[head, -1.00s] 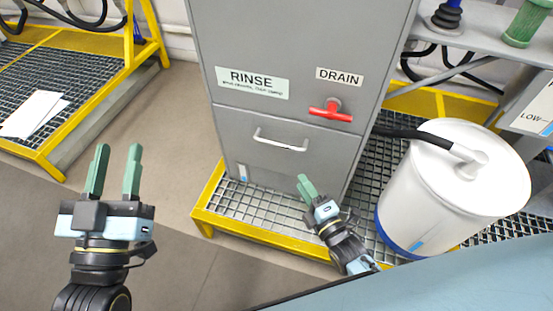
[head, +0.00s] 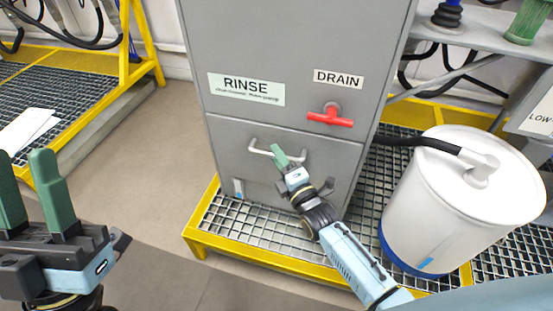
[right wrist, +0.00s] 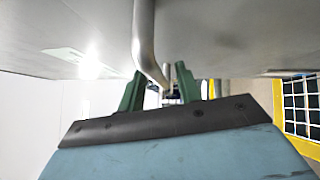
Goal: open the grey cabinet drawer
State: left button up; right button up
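The grey cabinet (head: 290,40) stands at the centre of the head view. Its lower drawer (head: 335,165) looks shut, its front flush with the panel above. The drawer's pale bar handle (head: 258,151) runs across its upper part. My right gripper (head: 278,156) is at the handle's right part and hides some of it. In the right wrist view, the handle (right wrist: 145,40) runs down between the two green fingers of this gripper (right wrist: 159,80), which stand apart. My left gripper (head: 24,160) is open and empty at the lower left, away from the cabinet.
A red drain valve handle (head: 330,119) sticks out above the drawer. A white drum (head: 430,215) with a black hose stands right of the cabinet. The yellow-edged grating (head: 225,218) lies under both. Floor at the left (head: 150,170) is clear.

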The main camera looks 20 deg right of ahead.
jog(key=shift+w+a+r, duration=0.1)
jog(key=shift+w+a, duration=0.05)
jog(key=shift+w, duration=0.5)
jog(key=shift+c, duration=0.2)
grip_shut()
